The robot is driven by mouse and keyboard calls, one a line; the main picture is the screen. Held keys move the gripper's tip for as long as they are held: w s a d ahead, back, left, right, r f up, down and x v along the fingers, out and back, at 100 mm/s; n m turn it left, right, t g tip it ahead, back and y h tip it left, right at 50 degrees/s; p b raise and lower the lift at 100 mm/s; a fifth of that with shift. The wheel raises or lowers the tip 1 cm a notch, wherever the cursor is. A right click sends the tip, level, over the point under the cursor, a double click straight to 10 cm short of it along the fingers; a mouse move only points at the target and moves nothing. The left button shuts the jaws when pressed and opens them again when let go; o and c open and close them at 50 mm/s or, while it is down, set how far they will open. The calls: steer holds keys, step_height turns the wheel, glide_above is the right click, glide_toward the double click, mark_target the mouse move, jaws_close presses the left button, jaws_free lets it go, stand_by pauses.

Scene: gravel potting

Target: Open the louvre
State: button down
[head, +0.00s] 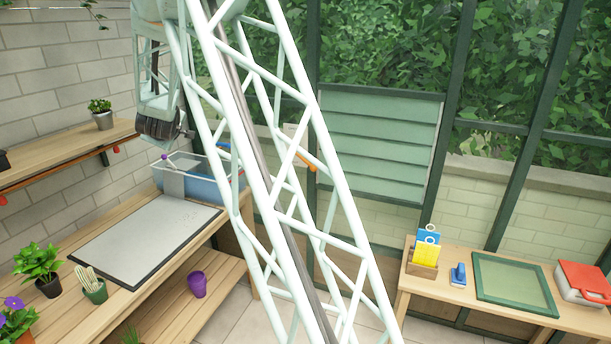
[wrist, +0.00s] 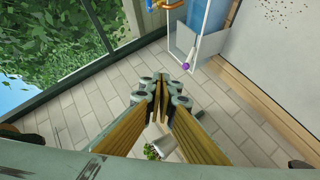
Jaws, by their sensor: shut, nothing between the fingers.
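The louvre (head: 378,145) is a pale green panel of several horizontal slats in the dark-framed glass wall, right of centre in the head view. Its slats lie flat and overlapping, so it looks closed. A lever with an orange grip (head: 306,162) shows left of it, partly hidden behind my arm's lattice. My gripper (head: 160,130) hangs at the upper left of the head view, well apart from the louvre and lever. In the wrist view my gripper (wrist: 161,100) is shut and empty, above the tiled floor. The louvre cannot be made out there.
My lattice arm crosses the middle of the head view. A blue tub (head: 210,180) and grey mat (head: 145,240) are on the left bench, with potted plants. The right bench holds a green-framed tray (head: 515,283), a red-lidded box (head: 585,281) and seed packets (head: 426,250).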

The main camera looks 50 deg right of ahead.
steer(key=d+f+g+h+p, duration=0.1)
steer(key=d+f+h, duration=0.1)
steer(key=d+f, duration=0.55)
steer(key=d+f+g+h, duration=0.2)
steer(key=d+f+h, duration=0.15)
steer(key=d, duration=0.65)
steer(key=d+f+g+h+p, duration=0.1)
steer(key=d+f+h, duration=0.1)
steer(key=d+f, duration=0.5)
steer(key=s+d+f+n+g+h+p, duration=0.1)
steer(key=s+d+f+g+h, duration=0.1)
steer(key=s+d+f, duration=0.4)
steer(key=s+d+f+n+g+h+p, duration=0.1)
steer(key=s+d+f+g+h, duration=0.2)
steer(key=s+f, duration=0.8)
steer(key=s+d+g, duration=0.2)
steer(key=d, duration=0.2)
steer(key=shift+s+d+n, duration=0.15)
steer(key=shift+s+n, duration=0.1)
steer(key=shift+n, duration=0.05)
steer(key=shift+h, duration=0.25)
steer(key=s+d+r+b, duration=0.1)
steer(key=d+r, duration=0.3)
steer(key=d, duration=0.8)
steer(key=shift+s+d, duration=0.15)
steer(key=shift+s, duration=0.45)
